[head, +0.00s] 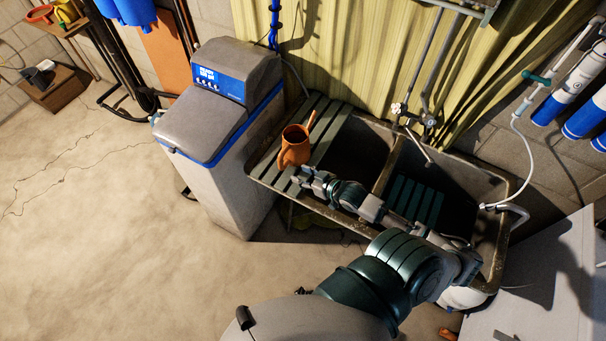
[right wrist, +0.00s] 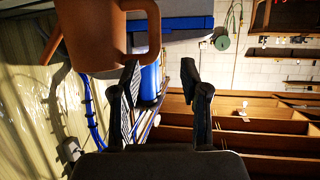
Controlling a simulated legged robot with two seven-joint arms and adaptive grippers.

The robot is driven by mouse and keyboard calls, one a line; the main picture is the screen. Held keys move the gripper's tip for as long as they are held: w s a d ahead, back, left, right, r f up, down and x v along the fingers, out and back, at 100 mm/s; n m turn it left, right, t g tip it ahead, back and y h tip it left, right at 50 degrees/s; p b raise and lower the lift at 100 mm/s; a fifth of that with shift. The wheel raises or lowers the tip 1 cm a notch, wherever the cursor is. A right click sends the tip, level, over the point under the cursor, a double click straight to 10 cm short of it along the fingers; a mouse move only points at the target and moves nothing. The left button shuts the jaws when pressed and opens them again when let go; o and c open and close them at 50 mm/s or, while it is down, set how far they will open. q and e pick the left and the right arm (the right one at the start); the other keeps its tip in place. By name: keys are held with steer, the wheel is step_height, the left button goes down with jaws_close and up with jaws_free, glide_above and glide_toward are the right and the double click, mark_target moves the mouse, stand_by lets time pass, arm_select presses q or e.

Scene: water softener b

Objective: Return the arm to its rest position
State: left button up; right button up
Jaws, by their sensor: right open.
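My right arm (head: 385,268) reaches from the bottom of the head view over the sink. My right gripper (head: 308,183) is open and empty near the orange jug (head: 294,147). The jug stands on the slatted left part of the sink. In the right wrist view the jug (right wrist: 90,35) fills the upper left, with its handle toward the fingers. The right gripper's fingers (right wrist: 160,82) are spread there, the left one just below the handle. I cannot tell whether it touches. My left gripper is not in view.
A grey water softener (head: 212,125) with a blue trim stands left of the sink (head: 455,175). Taps and pipes (head: 428,118) rise behind the sink. A white cabinet (head: 550,275) stands at the lower right. The floor (head: 90,225) at left is clear.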

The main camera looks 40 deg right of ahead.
steer(key=s+a+f+g+h, duration=0.1)
steer(key=s+a+f+g, duration=0.4)
steer(key=s, duration=0.5)
steer(key=s+a+f+g+h, duration=0.15)
steer(key=s+a+g, duration=0.25)
steer(key=s+a, duration=0.45)
step_height(320, 180, down, 29)
steer(key=s+g+b, duration=0.2)
steer(key=s, duration=0.1)
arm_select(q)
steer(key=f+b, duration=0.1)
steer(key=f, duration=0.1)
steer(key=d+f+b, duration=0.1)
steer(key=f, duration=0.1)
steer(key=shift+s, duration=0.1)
arm_select(e)
steer(key=s+d+f, duration=0.2)
steer(key=s+f, duration=0.6)
steer(key=f, duration=0.1)
steer(key=s+d+f+g, duration=0.1)
steer(key=s+f, duration=0.8)
steer(key=shift+s+d+f, duration=0.2)
steer(key=shift+d, duration=0.15)
